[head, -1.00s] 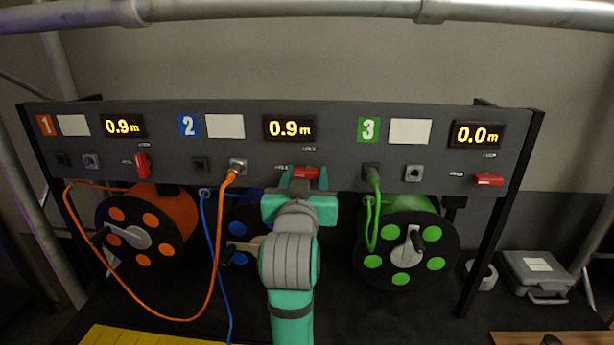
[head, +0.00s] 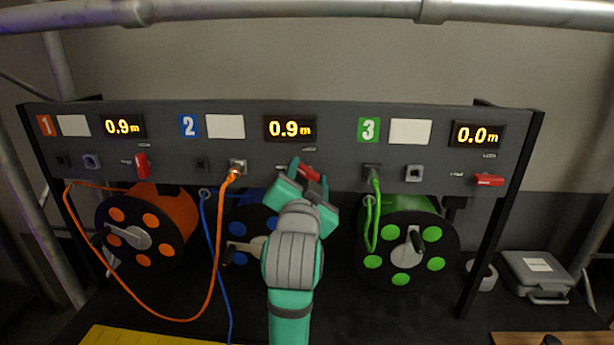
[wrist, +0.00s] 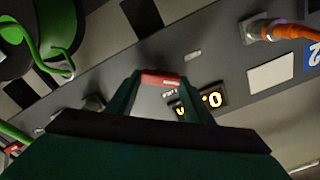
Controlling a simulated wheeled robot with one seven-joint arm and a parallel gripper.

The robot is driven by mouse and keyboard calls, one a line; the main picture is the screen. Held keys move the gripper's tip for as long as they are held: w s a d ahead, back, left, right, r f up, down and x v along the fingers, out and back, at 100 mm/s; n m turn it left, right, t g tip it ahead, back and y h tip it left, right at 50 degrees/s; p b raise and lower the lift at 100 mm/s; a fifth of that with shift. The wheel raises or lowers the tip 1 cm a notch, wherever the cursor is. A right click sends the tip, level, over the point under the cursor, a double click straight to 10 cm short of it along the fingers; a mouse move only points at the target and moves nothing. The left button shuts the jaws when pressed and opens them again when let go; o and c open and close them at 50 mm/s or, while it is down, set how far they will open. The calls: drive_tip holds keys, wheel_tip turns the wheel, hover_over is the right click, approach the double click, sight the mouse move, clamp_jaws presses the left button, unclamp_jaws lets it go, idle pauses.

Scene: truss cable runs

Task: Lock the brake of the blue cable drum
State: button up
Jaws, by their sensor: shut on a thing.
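The blue cable drum (head: 237,228) hangs below panel section 2, partly hidden behind my arm. Its red brake lever (head: 309,172) sits on the panel under the middle 0.9 m display (head: 289,128). The lever slants, its right end lower. My gripper (head: 308,178) is shut on this lever, with its jaws turned to a slant and hiding part of it. In the wrist view the red lever (wrist: 160,79) shows between my two fingertips.
An orange plug (head: 236,171) sits in a section 2 socket, left of my gripper, its cable looping down. A green cable (head: 371,215) hangs to the right. Section 1's red lever (head: 142,165) is near upright; section 3's red lever (head: 489,180) lies level.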

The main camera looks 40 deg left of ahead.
drive_tip(key=m, duration=0.5)
drive_tip(key=shift+w+d+m, duration=0.1)
drive_tip(key=shift+d+m, duration=0.05)
drive_tip(key=shift+m, duration=0.15)
drive_tip(key=m, duration=0.5)
drive_tip(key=shift+f, duration=0.2)
drive_tip(key=shift+d+m, duration=0.1)
drive_tip(key=shift+m, duration=0.2)
drive_tip(key=o, duration=1.1)
drive_tip(key=shift+c, duration=0.2)
